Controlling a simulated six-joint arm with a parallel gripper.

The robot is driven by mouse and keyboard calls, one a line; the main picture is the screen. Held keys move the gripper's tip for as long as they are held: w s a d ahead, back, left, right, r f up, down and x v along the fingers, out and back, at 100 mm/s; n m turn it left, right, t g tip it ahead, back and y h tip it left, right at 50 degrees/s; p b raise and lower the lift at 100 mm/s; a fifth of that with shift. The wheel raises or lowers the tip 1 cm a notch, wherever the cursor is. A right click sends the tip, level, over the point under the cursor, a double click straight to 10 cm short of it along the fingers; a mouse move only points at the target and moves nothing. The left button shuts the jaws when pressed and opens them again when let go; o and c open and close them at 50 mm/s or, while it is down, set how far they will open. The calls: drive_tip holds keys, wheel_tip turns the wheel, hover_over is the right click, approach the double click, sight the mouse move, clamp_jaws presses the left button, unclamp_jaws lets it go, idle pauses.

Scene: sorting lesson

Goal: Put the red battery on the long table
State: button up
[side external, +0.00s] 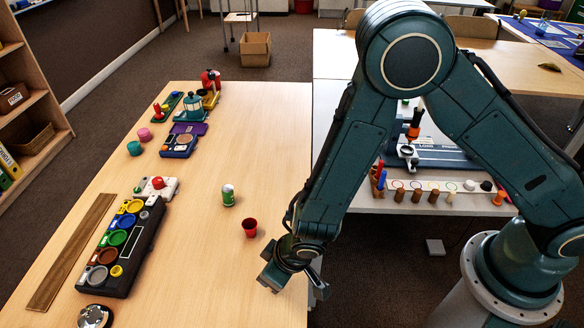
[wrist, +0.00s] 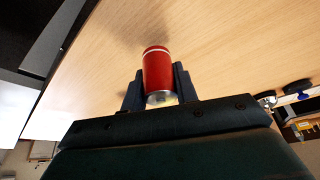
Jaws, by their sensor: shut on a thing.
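The red battery (wrist: 157,70), a red cylinder with a pale stripe and a silver end, is between the two dark fingers of my gripper (wrist: 158,86) in the wrist view. My gripper is shut on it. In the side view my gripper (side external: 272,282) is over the front right part of the long wooden table (side external: 190,290), near its right edge. The battery is hidden there by my gripper and wrist. I cannot tell whether the battery touches the tabletop.
A dark tray with coloured round wells (side external: 121,246) lies at the left. A second table (side external: 335,130) with wooden pegs is at the right. Bare wood surrounds the cup.

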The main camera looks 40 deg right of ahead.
drive_tip(key=shift+f, duration=1.1)
drive_tip(key=shift+f, duration=0.1)
drive_tip(key=o, duration=1)
drive_tip(key=shift+o, duration=0.2)
drive_tip(key=shift+s+r, duration=0.2)
drive_tip(key=shift+r, duration=0.5)
drive_tip(key=v, duration=1)
drive_tip(key=shift+d+r, duration=0.15)
drive_tip(key=shift+r, duration=0.2)
drive_tip(key=shift+s, duration=0.15)
drive_tip(key=shift+r, duration=0.1)
